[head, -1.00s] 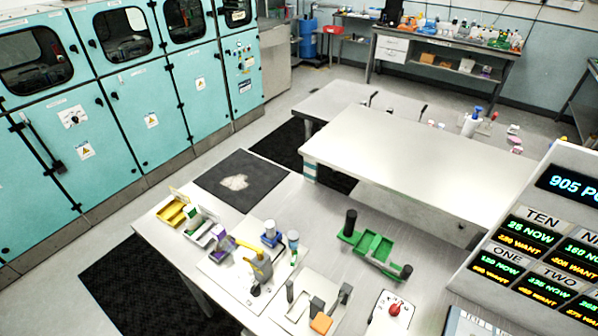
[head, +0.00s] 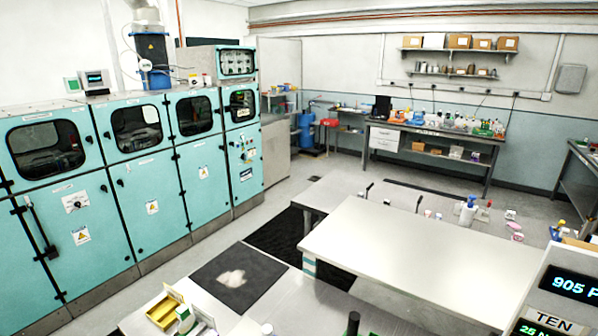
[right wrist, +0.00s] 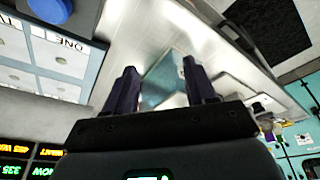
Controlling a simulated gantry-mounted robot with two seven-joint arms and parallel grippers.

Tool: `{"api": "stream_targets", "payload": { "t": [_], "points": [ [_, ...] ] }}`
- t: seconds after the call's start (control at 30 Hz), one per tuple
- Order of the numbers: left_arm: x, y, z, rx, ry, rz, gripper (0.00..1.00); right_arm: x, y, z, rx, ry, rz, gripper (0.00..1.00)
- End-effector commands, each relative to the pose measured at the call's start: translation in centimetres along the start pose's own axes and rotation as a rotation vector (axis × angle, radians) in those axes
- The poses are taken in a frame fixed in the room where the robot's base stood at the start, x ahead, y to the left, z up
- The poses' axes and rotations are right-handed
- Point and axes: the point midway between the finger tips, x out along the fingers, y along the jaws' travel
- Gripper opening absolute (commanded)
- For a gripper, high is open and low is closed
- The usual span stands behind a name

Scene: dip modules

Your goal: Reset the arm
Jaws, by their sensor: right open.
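My right gripper (right wrist: 159,66) shows in the right wrist view. Its two dark fingers stand apart, with nothing held between them. Behind the fingers is a pale metallic table surface (right wrist: 190,28), seen at a steep tilt. Neither arm shows in the head view. My left gripper is in no view now.
A scoreboard (head: 560,300) stands at right. Teal cabinets (head: 150,195) line the left.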

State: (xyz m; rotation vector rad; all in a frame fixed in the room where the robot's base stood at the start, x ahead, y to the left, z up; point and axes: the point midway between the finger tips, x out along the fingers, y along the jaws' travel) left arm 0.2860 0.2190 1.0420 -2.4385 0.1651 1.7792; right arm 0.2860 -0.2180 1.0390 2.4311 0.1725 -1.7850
Motion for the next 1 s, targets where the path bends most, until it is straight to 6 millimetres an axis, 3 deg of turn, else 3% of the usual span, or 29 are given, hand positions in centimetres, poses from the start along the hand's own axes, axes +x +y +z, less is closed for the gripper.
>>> {"api": "stream_targets", "payload": {
  "t": [0.03,0.3,0.43,0.63,1.0],
  "points": [
    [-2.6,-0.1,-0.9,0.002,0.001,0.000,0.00,-2.9,0.1,-0.9,0.000,0.006,0.000,0.56],
    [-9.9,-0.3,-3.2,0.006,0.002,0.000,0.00,-10.4,0.3,-3.3,-0.001,0.011,0.001,0.56],
    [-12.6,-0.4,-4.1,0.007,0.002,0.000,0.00,-13.1,0.5,-4.2,-0.005,0.010,0.004,0.56],
    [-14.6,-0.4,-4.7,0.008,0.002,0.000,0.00,-15.0,0.7,-4.7,-0.009,0.009,0.007,0.56],
    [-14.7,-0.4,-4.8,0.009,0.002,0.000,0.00,-15.0,0.6,-4.7,-0.007,0.006,0.005,0.56]
  ]
}}
